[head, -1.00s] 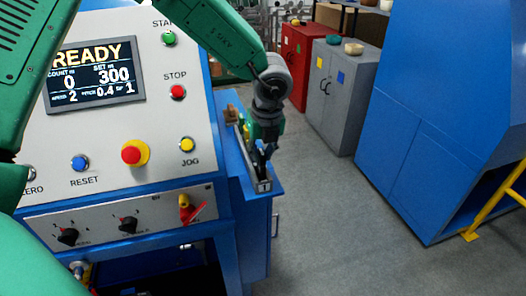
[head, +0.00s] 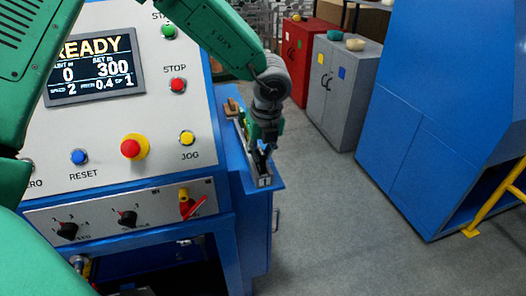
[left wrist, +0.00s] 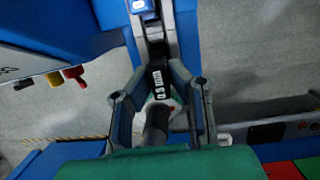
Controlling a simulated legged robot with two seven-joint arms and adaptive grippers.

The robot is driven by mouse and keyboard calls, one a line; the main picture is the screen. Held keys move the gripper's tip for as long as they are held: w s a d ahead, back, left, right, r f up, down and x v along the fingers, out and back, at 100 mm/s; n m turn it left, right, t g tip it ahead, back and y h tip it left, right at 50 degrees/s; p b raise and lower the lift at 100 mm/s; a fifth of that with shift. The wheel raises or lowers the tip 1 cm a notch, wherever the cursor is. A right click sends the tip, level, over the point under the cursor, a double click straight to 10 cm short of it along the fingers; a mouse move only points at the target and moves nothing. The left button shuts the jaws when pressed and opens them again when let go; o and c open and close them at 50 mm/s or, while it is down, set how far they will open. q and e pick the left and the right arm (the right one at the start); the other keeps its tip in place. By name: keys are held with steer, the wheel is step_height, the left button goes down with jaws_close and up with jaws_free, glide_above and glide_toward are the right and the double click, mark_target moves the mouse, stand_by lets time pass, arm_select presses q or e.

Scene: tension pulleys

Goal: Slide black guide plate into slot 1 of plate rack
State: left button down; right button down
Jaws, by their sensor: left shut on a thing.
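My left gripper (head: 262,148) is over the narrow plate rack (head: 264,181) on the blue side ledge, at the right of the machine. My right gripper is not in view.
The machine's control panel (head: 110,150) with buttons, knobs and a READY screen stands left of the ledge. A small brown object (head: 231,105) is at the ledge's back. Grey floor is clear to the right, before a grey cabinet (head: 340,95) and a large blue machine (head: 440,110).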

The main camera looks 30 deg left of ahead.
arm_select(q)
steer(key=c, duration=1.4)
jaws_free()
steer(key=shift+c, duration=0.2)
steer(key=shift+r, duration=0.15)
steer(key=v, duration=1.1)
steer(key=shift+r, duration=0.2)
steer(key=shift+a, duration=0.1)
